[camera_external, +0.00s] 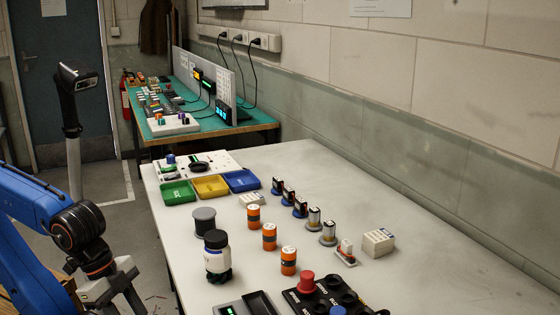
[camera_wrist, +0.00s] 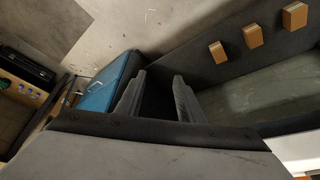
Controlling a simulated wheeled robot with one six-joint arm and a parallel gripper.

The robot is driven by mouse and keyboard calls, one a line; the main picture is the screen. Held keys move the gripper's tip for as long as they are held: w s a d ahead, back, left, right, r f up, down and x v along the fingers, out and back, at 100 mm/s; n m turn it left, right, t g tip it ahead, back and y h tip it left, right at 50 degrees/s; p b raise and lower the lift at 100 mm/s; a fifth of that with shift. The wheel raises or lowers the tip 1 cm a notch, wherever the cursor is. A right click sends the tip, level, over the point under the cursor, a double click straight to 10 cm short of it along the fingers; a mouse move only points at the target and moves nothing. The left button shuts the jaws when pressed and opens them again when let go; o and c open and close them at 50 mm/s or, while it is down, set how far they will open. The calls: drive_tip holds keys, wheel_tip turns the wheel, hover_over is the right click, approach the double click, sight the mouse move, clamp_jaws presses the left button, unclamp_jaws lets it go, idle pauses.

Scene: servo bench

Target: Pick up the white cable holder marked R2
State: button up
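A white slotted block (camera_external: 378,241), which looks like a cable holder, sits on the white table at the right, near the wall side. A similar, smaller-looking white block (camera_external: 252,199) sits farther back beside the blue tray. I cannot read an R2 mark on either. My gripper (camera_wrist: 158,77) shows in the wrist view with its two fingers apart and nothing between them. In the external view it hangs at the lower left, beside the table's left edge and well away from both blocks. Neither block can be made out in the wrist view.
A black board with a red knob (camera_external: 306,283) is in front. The right side is clear.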

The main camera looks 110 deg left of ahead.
drive_tip(key=w+r+g+h, duration=0.1)
drive_tip(key=w+r, duration=0.8)
drive_tip(key=r, duration=0.5)
wheel_tip(320, 180, up, 16)
drive_tip(key=m+g+y, duration=0.1)
drive_tip(key=m+g, duration=0.3)
drive_tip(key=m, duration=0.5)
hover_over(347, 242)
wheel_tip(347, 242, down, 17)
drive_tip(key=shift+d+r, duration=0.1)
drive_tip(key=shift+r, duration=0.1)
clamp_jaws()
